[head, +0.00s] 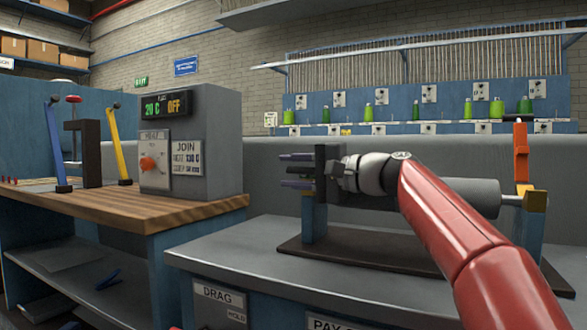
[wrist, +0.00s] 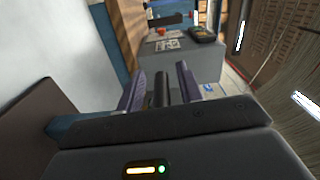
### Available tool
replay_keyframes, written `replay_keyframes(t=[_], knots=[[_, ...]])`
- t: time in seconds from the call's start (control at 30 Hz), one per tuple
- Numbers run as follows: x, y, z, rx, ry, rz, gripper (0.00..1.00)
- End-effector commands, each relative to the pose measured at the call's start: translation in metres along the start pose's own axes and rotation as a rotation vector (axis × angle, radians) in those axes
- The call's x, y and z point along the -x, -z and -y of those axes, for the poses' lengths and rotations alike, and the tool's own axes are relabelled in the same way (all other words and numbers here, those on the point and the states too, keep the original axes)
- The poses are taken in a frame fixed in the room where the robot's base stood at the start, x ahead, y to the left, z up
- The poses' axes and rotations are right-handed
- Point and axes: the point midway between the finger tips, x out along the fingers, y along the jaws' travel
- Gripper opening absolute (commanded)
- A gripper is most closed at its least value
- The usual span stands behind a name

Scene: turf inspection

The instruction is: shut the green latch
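I cannot make out a green latch in either view. My gripper (head: 296,171) is at the left end of the grey roller (head: 472,194), above the stand's blue left post (head: 314,218), with its fingers pointing left. In the wrist view my gripper (wrist: 160,86) shows two purple-grey fingers standing apart. A dark rod (wrist: 161,90) shows between them with a gap on each side; I cannot tell what it belongs to. An orange lever (head: 520,152) stands upright at the roller's right end. My red arm hides part of the roller and stand.
A wooden bench (head: 120,206) at left carries a blue lever (head: 54,145), a yellow lever (head: 118,145) and a grey control box (head: 205,115). A grey counter (head: 230,249) lies under the roller stand. Green bottles (head: 497,109) stand on the back shelf.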

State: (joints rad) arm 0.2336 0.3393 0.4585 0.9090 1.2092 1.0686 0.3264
Motion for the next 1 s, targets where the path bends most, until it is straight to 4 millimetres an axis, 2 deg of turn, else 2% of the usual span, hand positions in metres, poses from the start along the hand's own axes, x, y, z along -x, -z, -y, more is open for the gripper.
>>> replay_keyframes(t=[0.27, 0.37, 0.7, 0.83, 1.0], knots=[[0.002, -0.001, 0.001, 0.002, 0.001, 0.001, 0.36], [0.013, 0.0, 0.001, 0.003, 0.0, -0.002, 0.36], [0.067, 0.001, 0.001, 0.001, 0.0, -0.002, 0.36], [0.076, 0.001, 0.002, 0.001, -0.001, -0.001, 0.36], [0.078, 0.0, 0.002, 0.0, 0.0, 0.001, 0.36]])
